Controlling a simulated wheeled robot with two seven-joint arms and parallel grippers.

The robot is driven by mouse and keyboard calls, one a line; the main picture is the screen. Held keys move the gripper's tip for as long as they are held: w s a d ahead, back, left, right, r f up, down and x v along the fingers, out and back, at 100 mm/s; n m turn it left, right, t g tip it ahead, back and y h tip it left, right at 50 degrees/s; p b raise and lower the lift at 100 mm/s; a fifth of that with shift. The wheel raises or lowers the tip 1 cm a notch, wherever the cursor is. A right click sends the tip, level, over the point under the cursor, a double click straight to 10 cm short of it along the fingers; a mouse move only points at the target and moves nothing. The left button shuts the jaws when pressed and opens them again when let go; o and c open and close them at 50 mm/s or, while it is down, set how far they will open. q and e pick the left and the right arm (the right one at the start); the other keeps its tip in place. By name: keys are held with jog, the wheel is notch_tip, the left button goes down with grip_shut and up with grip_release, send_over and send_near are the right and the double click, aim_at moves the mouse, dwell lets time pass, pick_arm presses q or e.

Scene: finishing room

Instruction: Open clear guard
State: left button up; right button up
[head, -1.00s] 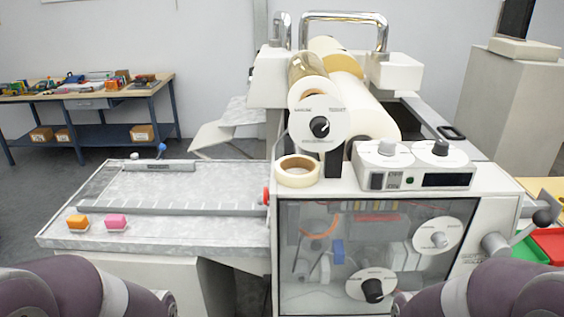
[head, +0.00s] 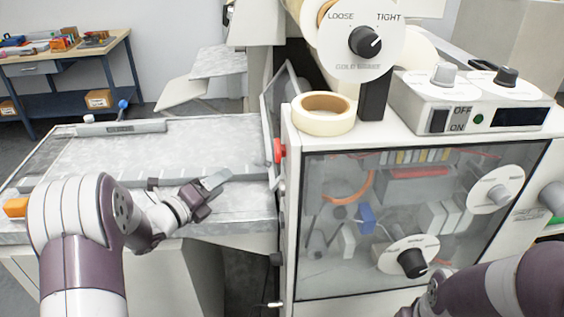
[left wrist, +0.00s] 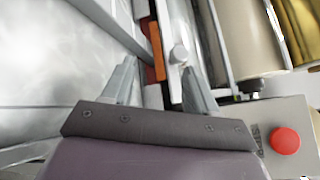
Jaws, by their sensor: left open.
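A thin, grey-edged clear panel (head: 284,108), which looks like the clear guard, stands steeply tilted between the feed table and the machine's cabinet. A see-through front pane (head: 340,250) covers the cabinet, with wiring and parts behind it. My left gripper (head: 214,182) is open and empty above the feed table, left of the panel and the red button. My right gripper is out of view.
The red button (head: 279,151) is on the cabinet's left side; it shows in the left wrist view (left wrist: 285,141). A tape roll (head: 323,125) and control box (head: 455,110) sit on top. The feed table's middle (head: 150,160) is bare, with an orange block (head: 15,207) at its left.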

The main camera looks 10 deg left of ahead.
aim_at(256, 163)
pick_arm(q)
jog(key=w+d+m+p, duration=0.1)
jog(key=w+d, duration=0.1)
jog(key=w+d+r+m+h+p, duration=0.1)
jog(key=w+d, duration=0.2)
jog(key=w+d+m+h+p, duration=0.1)
jog(key=w+d, duration=0.1)
jog(key=w, duration=0.1)
jog(key=shift+w+d+r, duration=0.2)
jog(key=shift+d+r, duration=0.1)
jog(key=shift+d, duration=0.1)
jog(key=shift+w+d, duration=0.2)
jog(key=shift+w, duration=0.05)
jog(key=shift+w+f, duration=0.1)
jog(key=shift+w, duration=0.1)
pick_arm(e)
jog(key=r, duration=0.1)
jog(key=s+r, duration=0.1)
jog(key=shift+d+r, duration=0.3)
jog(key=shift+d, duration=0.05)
pick_arm(q)
grip_shut()
